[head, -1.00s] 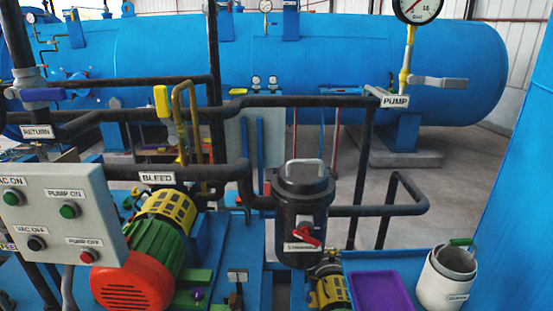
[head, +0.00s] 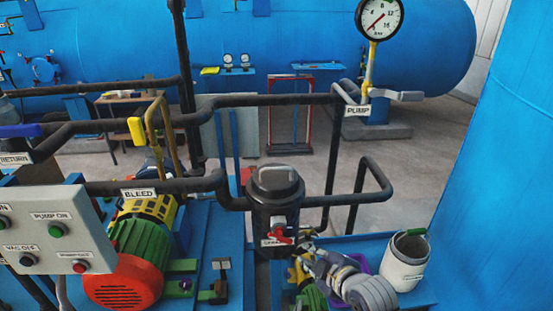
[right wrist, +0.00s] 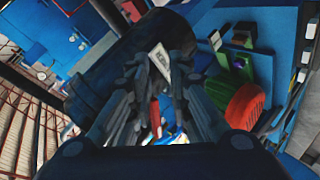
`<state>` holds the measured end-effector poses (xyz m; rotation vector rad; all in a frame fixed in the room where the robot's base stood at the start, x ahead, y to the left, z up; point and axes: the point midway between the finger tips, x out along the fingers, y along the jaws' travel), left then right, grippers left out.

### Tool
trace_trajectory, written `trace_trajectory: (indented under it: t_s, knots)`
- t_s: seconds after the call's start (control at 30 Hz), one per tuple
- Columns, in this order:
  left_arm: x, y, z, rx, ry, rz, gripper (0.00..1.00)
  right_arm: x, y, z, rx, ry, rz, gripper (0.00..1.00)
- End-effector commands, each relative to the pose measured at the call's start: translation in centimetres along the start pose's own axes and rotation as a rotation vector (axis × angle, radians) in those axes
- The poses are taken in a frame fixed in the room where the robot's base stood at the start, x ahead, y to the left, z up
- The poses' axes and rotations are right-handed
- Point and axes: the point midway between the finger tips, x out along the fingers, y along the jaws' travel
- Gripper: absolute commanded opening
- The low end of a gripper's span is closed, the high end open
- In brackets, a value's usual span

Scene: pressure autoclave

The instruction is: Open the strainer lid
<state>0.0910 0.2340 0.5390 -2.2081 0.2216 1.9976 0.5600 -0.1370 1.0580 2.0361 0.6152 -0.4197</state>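The strainer (head: 274,215) is a black upright cylinder in the middle of the head view. Its lid (head: 275,182) sits on top with a grey handle. A red valve handle (head: 281,238) is on its front, beside a white label. My right gripper (head: 303,256) is just right of and in front of the strainer's lower part, below the lid. In the right wrist view its fingers (right wrist: 158,105) are spread apart, with the red handle (right wrist: 155,117) showing between them, and the strainer's dark body (right wrist: 115,70) beyond. Contact cannot be told. My left gripper is not in view.
A white bucket (head: 405,262) with a green handle stands right of my right arm. A purple tray (head: 360,262) is partly hidden behind that arm. Black pipes (head: 225,101) run behind the strainer. A red and green motor (head: 125,281) and a button panel (head: 50,228) are at left.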

Motion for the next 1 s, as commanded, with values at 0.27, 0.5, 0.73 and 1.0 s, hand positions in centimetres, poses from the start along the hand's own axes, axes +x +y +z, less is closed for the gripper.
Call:
trace_trajectory:
  t_s: [0.27, 0.5, 0.73, 1.0]
  knots:
    - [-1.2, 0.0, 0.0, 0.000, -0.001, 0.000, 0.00, -3.4, 12.7, -10.8, -0.474, 0.193, 0.266, 0.18]
    - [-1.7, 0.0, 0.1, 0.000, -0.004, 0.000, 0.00, -3.8, 14.9, -13.1, -0.568, 0.220, 0.323, 0.18]
    - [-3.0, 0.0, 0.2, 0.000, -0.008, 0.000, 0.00, -1.0, 15.7, -14.0, -0.564, 0.219, 0.321, 0.18]
    - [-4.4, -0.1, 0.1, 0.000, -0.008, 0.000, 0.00, 2.7, 16.6, -15.1, -0.563, 0.218, 0.320, 0.18]
